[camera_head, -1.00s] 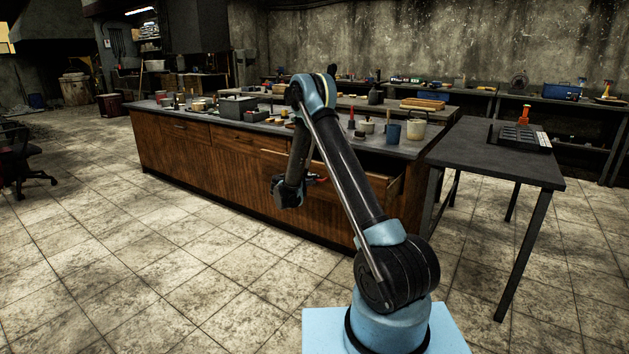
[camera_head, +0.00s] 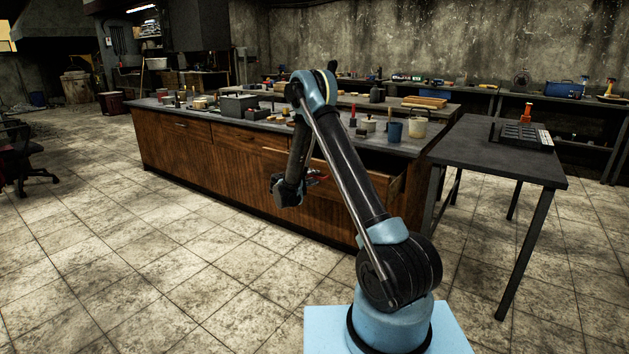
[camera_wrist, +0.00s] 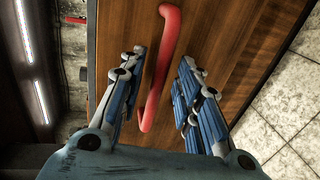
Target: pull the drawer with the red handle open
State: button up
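The wooden drawer (camera_head: 365,188) at the right end of the long cabinet stands partly open, its front out from the cabinet with a dark gap above it. In the wrist view its brown front (camera_wrist: 225,50) fills the middle. The red handle (camera_wrist: 163,60) is a bar on that front, slanting between my fingers. My gripper (camera_wrist: 158,85) is open, with one blue-grey finger on each side of the handle and gaps between. In the head view my arm hides part of the drawer, and only a bit of red (camera_head: 319,179) shows by my gripper.
The cabinet's grey top (camera_head: 345,143) carries several pots, boxes and tools. A dark table (camera_head: 490,155) with a black tray (camera_head: 522,137) stands close on the right. A chair (camera_head: 25,160) is at the far left. The tiled floor (camera_head: 150,260) in front is clear.

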jog(key=v, duration=1)
jog(key=shift+s, duration=0.3)
jog(key=s+d+r+m+g, duration=0.1)
jog(key=s+d+r+g, duration=0.15)
jog(key=d+r, duration=0.3)
jog(key=s+d+r+m+g, duration=0.1)
jog(key=s+d+r+m, duration=0.1)
jog(key=s+d+r, duration=0.3)
jog(key=s+d+r+m+g+y, duration=0.2)
jog(key=s+d+r+g+y, duration=0.15)
jog(key=s+d, duration=0.85)
jog(key=s+d+f+m+g+y, duration=0.1)
jog(key=s+d+m+g+y, duration=0.15)
jog(key=s, duration=1.55)
jog(key=s+a+f+m+y, duration=0.1)
jog(key=s+f, duration=0.2)
jog(key=s, duration=0.5)
jog(key=s+a+f+m+y, duration=0.2)
jog(key=s+f, duration=0.2)
jog(key=s, duration=0.4)
jog(key=shift+s+g, duration=0.2)
jog(key=shift+g, duration=0.25)
